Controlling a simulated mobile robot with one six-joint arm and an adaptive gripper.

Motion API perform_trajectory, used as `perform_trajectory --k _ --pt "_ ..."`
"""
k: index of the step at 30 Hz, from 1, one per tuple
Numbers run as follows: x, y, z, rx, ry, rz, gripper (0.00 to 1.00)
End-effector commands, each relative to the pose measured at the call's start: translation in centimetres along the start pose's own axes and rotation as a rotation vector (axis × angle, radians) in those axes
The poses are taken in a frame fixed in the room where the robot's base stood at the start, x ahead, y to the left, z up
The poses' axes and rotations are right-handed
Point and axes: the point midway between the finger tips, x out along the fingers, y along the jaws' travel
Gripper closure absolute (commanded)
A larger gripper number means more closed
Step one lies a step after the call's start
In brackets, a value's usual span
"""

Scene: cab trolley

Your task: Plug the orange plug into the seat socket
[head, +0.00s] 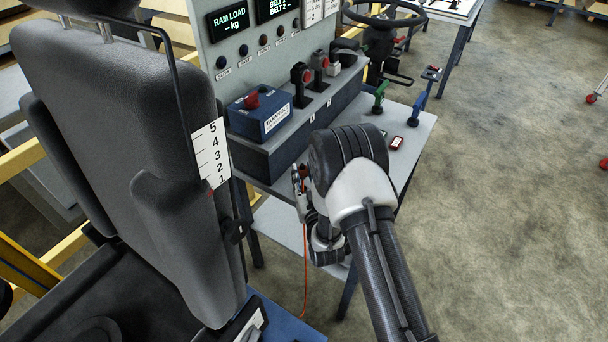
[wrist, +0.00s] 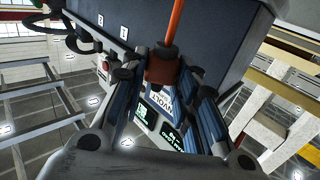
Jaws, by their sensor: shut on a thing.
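My gripper (head: 300,180) is at the front of the console, right of the seat. In the wrist view its blue-padded fingers (wrist: 162,80) are shut on the orange plug (wrist: 160,69), a brownish-orange block with a dark collar. Its orange cable (wrist: 175,25) runs to the top edge of the wrist view. In the head view the cable (head: 305,265) hangs down below my gripper. The plug is mostly hidden there by my wrist. The grey seat (head: 120,130) stands at the left. I cannot make out the seat socket in either view.
The blue-grey console (head: 265,150) carries a blue box with a red knob (head: 259,111), several levers and a panel with displays. A numbered white scale (head: 211,155) is beside the seat. A steering wheel (head: 383,14) is behind. Open floor (head: 510,190) lies at the right.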

Motion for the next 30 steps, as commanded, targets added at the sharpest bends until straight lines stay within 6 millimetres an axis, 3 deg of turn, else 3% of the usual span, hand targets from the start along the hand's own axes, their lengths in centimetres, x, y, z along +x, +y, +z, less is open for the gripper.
perform_trajectory --k 15,30 --pt "0.0 0.0 3.9 0.0 -0.002 0.0 0.96" --pt "0.0 0.0 4.2 0.0 -0.001 0.0 0.96"
